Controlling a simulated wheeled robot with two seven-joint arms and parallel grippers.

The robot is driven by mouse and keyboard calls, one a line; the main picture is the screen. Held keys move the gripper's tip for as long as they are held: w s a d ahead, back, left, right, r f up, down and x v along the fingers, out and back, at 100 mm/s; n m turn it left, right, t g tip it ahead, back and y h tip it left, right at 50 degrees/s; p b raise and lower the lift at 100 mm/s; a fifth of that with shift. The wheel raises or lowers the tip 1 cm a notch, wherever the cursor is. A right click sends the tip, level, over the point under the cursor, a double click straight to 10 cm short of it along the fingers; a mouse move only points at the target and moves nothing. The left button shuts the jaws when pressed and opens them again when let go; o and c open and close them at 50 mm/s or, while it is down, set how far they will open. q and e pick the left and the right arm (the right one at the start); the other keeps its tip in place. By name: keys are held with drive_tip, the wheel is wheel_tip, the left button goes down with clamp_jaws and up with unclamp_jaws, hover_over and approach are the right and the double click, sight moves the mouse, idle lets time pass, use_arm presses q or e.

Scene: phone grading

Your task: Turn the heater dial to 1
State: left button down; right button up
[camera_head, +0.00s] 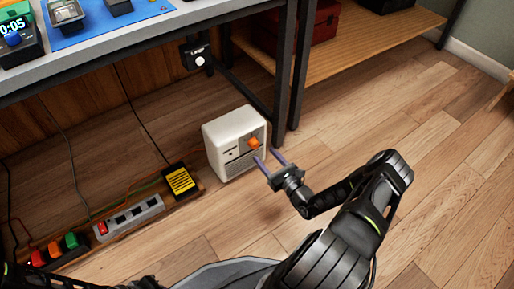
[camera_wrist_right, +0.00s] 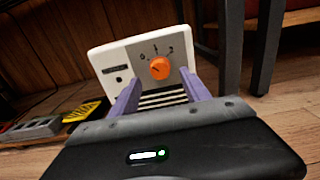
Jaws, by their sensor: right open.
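The white heater (camera_head: 224,133) stands on the wooden floor beside a dark table leg. Its orange dial (camera_head: 253,142) is on the front face, above a dark grille. My right gripper (camera_head: 268,157) is open, with purple fingers pointing at the heater front. In the right wrist view its fingers (camera_wrist_right: 160,95) stand left and right below the dial, apart from it. No left gripper shows.
A wooden shelf (camera_head: 350,50) with a red box (camera_head: 318,24) is at the back.

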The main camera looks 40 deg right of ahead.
sight(256, 146)
drive_tip(key=w+b, duration=0.2)
drive_tip(key=w, duration=0.3)
drive_tip(key=shift+w+f, duration=0.1)
drive_tip(key=shift+f, duration=0.1)
drive_tip(key=shift+w+r, duration=0.2)
drive_tip(key=shift+w, duration=0.35)
clamp_jaws()
